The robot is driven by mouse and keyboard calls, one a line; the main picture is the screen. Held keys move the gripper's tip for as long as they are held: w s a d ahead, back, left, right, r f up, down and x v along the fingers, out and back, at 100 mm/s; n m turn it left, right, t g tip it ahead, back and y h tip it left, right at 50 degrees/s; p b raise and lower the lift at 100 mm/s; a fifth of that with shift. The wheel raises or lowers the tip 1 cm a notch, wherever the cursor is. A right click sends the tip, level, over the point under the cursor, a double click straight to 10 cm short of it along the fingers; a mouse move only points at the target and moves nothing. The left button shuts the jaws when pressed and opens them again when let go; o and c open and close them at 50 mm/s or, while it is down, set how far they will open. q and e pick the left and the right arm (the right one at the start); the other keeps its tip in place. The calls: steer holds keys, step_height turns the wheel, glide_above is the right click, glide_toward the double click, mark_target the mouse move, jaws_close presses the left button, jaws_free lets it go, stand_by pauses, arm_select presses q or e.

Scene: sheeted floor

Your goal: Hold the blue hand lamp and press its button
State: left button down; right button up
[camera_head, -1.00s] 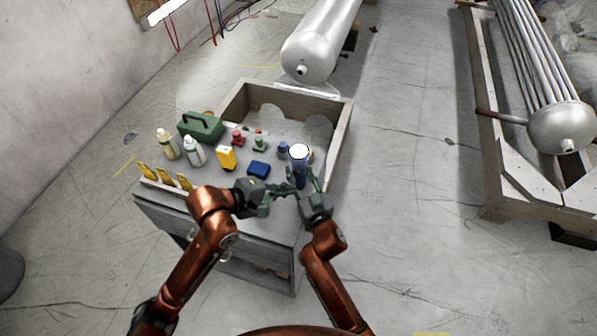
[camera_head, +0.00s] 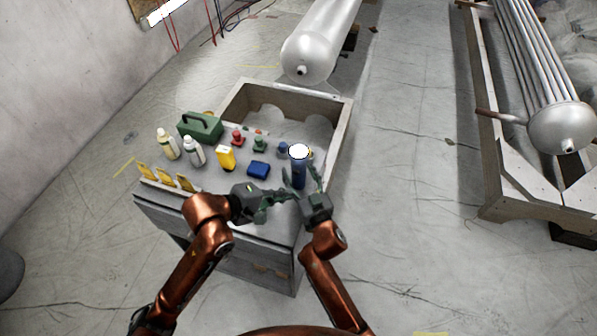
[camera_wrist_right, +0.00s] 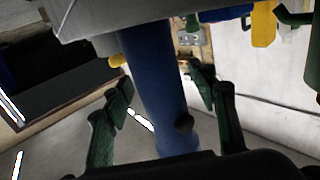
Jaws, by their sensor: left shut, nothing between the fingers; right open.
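The blue hand lamp (camera_head: 299,174) is upright at the right front of the worktop, with its white lens end up. In the right wrist view its blue body (camera_wrist_right: 160,85) stands between the fingers of my right gripper (camera_wrist_right: 163,92). A dark round button (camera_wrist_right: 184,122) shows on the side of the body. My right gripper (camera_head: 305,186) is open around the lamp, with small gaps visible beside it. My left gripper (camera_head: 287,195) is shut and empty, just left of the lamp. Whether it touches the lamp is unclear.
A blue box (camera_head: 258,170), a yellow lamp (camera_head: 226,158), white bottles (camera_head: 194,151) and a green toolbox (camera_head: 201,127) stand on the worktop (camera_head: 215,180) to the left. An open wooden tray (camera_head: 343,120) lies behind.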

steer(key=shift+s, duration=0.1)
steer(key=v, duration=1.2)
